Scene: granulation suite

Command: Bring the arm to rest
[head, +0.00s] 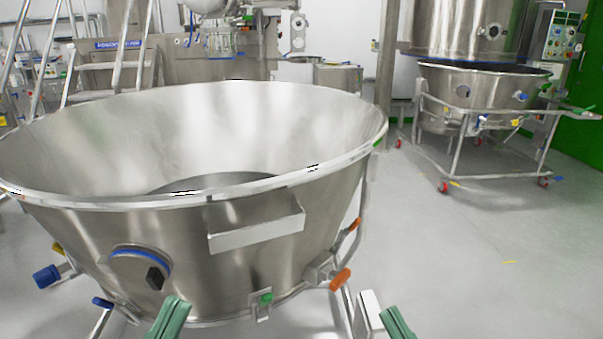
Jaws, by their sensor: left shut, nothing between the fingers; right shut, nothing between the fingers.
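My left gripper (169,317) shows as a green tip at the bottom edge, left of centre. It is shut and empty, in front of the large steel bowl (230,235). My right gripper (397,322) shows as a green tip at the bottom edge, right of centre. It is shut and empty, just right of the bowl's leg. Most of both arms is out of view below. Neither gripper holds anything. I cannot tell how far either tip is from the bowl.
The bowl fills the left and middle, with a bracket (256,235), a blue knob (46,276) and an orange handle (340,279) sticking out. A second bowl on a wheeled frame (457,158) stands at the back right. The grey floor (480,270) at right is clear.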

